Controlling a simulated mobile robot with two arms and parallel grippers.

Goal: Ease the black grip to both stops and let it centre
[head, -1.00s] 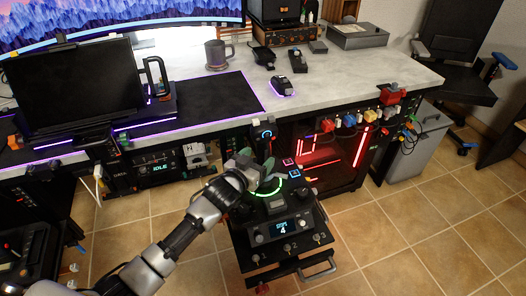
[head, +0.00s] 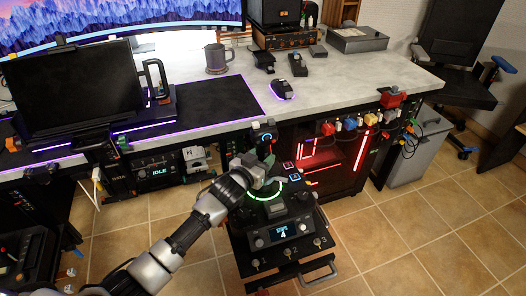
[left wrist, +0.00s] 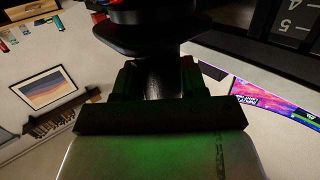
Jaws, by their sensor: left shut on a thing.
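The black grip (head: 266,145) stands on a dark control box (head: 283,235) in front of the desk, with a small blue light near its top. In the left wrist view its dark, wide lower part (left wrist: 145,28) and narrower shaft are close up. My left gripper (head: 264,184) is shut on it; in the left wrist view its fingers (left wrist: 158,85) lie either side of the shaft. A green ring (head: 262,196) glows beneath my gripper, partly hidden by it. The box's small display shows 4. The grip's exact tilt is hard to tell. My right gripper is out of view.
The desk (head: 340,80) carries a monitor (head: 70,88), a mug (head: 217,60) and a mouse (head: 281,88). A red-lit case (head: 325,160) stands under it, right of the box. Tiled floor (head: 400,225) is clear at the lower right.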

